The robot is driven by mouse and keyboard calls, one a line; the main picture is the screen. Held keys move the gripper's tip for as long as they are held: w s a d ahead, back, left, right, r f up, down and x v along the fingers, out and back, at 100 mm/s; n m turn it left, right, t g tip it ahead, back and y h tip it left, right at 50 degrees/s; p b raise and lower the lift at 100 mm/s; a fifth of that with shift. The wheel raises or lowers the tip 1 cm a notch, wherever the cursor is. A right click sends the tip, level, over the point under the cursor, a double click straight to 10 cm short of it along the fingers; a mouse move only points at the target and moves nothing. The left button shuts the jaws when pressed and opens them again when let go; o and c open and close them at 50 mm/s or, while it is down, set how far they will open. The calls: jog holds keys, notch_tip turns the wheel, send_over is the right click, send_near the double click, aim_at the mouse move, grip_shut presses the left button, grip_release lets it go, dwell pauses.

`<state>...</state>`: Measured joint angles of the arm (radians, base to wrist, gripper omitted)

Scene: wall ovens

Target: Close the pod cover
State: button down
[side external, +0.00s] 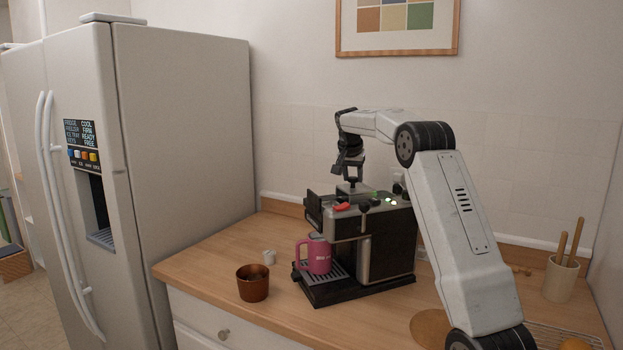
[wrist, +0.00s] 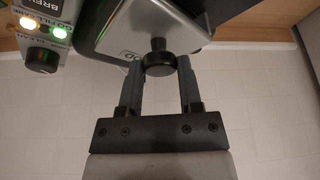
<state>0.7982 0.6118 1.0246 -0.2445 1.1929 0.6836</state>
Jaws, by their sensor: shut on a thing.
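The coffee machine (side external: 378,245) stands on the wooden counter. Its pod cover (wrist: 125,32) is a silver plate with a dark edge and a round black knob (wrist: 158,64). In the wrist view my gripper (wrist: 159,72) has one finger on each side of the knob and is shut on it. In the side view my gripper (side external: 352,177) points down over the machine's top, at the cover (side external: 347,189). How far the cover is tilted is hard to tell. A pink mug (side external: 317,256) stands on the drip tray under the spout.
Lit buttons and a dial (wrist: 40,60) sit beside the cover. A utensil crock (side external: 560,279) is at the right.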

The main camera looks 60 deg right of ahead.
jog(key=w+a, duration=0.5)
jog(key=a, duration=0.1)
jog(key=shift+w+a, duration=0.3)
jog(key=shift+a, duration=0.05)
jog(key=shift+r, duration=0.1)
jog(key=shift+c, duration=2)
grip_release()
jog(key=shift+a, duration=0.1)
jog(key=shift+o, duration=0.6)
jog(key=v, duration=0.7)
jog(key=shift+r, duration=0.35)
jog(key=shift+a+f, duration=0.1)
jog(key=shift+a, duration=0.1)
